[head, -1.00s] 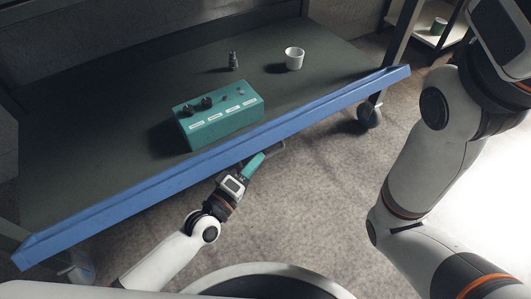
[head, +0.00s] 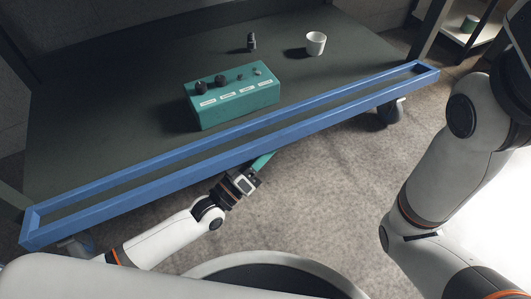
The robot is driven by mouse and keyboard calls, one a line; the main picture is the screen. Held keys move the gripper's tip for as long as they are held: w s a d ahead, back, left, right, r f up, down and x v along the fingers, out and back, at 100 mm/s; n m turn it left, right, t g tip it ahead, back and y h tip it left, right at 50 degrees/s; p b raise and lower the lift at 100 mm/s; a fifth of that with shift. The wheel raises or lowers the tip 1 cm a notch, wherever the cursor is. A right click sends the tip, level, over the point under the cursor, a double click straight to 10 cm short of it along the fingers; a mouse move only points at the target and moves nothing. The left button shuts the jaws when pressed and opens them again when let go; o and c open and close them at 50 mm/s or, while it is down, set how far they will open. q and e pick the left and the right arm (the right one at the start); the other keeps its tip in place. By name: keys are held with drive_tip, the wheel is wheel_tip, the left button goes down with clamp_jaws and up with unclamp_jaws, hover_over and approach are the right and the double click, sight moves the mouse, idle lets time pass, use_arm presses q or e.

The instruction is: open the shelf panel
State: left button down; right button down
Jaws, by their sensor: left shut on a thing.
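The shelf panel (head: 330,121) is the long blue front of the shelf. It stands out from the shelf edge, with a narrow open gap between its front rail and a blue rail behind.
On the dark shelf top (head: 110,120) stand a teal box with knobs (head: 235,103), a small dark fitting (head: 252,41) and a white cup (head: 316,43). A caster wheel (head: 390,112) is below the right end. Bare floor (head: 340,190) lies in front.

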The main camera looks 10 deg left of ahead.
use_arm(q)
drive_tip(key=shift+r, duration=0.15)
drive_tip(key=c, duration=1.5)
unclamp_jaws()
drive_tip(key=shift+s+a+p, duration=0.15)
drive_tip(key=shift+s+p, duration=0.1)
drive_tip(key=shift+p, duration=0.05)
drive_tip(key=shift+f+p+v, duration=0.15)
drive_tip(key=shift+p+v, duration=1.15)
drive_tip(key=shift+v, duration=1.6)
drive_tip(key=shift+f+p+v, duration=0.1)
drive_tip(key=shift+p+v, duration=1.15)
drive_tip(key=shift+v, duration=1.65)
drive_tip(key=shift+w, duration=0.15)
drive_tip(key=shift+c, duration=0.3)
